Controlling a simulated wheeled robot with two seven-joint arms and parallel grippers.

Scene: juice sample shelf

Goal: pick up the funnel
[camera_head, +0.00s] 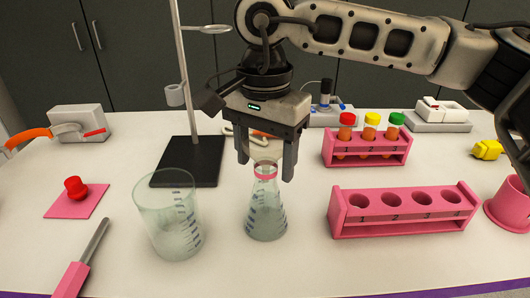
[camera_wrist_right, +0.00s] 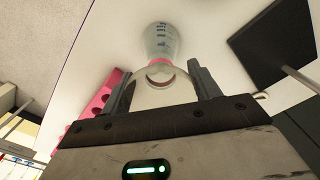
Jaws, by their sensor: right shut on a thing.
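My right gripper (camera_head: 266,168) points down over the conical glass flask (camera_head: 265,215), with a finger on each side. It is shut on the clear funnel (camera_head: 264,160), which is hard to make out against the flask's mouth. In the right wrist view the funnel (camera_wrist_right: 152,98) shows as a see-through bowl between the fingers, in line with the pink-ringed flask neck. Whether the funnel's stem is inside the flask or just above it, I cannot tell. The flask stands upright on the table.
A glass beaker (camera_head: 172,225) stands close left of the flask. A retort stand (camera_head: 190,160) is behind it. An empty pink rack (camera_head: 400,212) and a rack with capped tubes (camera_head: 367,150) are to the right. A pink-handled tool (camera_head: 82,260) lies at the front left.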

